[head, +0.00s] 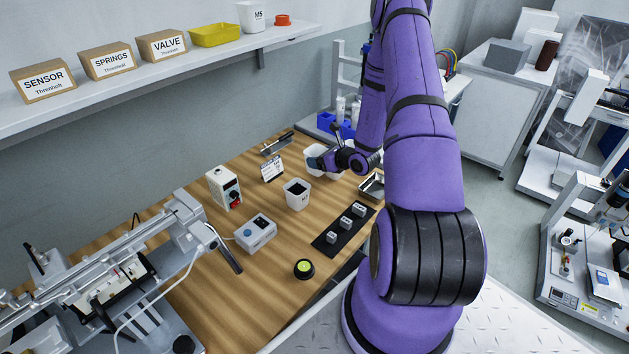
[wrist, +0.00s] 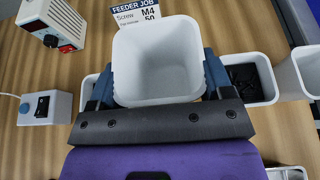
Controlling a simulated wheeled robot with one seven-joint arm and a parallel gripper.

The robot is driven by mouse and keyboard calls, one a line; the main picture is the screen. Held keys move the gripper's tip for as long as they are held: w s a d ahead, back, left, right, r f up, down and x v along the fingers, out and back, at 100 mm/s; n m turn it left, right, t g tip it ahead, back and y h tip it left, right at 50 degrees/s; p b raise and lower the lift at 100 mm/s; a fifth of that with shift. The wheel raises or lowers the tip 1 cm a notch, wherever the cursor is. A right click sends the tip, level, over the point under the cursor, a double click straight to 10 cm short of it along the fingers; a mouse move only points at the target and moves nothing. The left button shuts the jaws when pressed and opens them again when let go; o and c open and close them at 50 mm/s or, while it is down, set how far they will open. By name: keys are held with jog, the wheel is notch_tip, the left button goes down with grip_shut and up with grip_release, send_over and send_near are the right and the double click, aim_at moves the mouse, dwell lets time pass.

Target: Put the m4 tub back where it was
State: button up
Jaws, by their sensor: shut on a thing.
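My gripper (wrist: 158,82) is shut on a white tub (wrist: 157,50), with a blue finger on each side of it. The inside that shows looks bare and white, and no label on it can be read. In the head view my gripper (head: 326,159) holds the tub (head: 314,153) toward the back of the wooden bench, with the arm reaching in from the right. Whether its base touches the bench cannot be told. A second white tub (wrist: 250,76) with dark contents stands to the right in the wrist view. Another tub (head: 297,195) with dark contents stands nearer on the bench.
A feeder job card (head: 272,168) reading M4 stands behind the held tub in the wrist view. A power box (head: 225,187), a switch box (head: 256,233), a metal tray (head: 371,186) and a black block strip (head: 344,231) surround the work area. The wall shelf (head: 150,72) holds an M5 tub (head: 251,16).

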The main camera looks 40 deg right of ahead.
jog(key=shift+f, duration=4.05)
jog(key=shift+f, duration=0.1)
jog(key=o, duration=1)
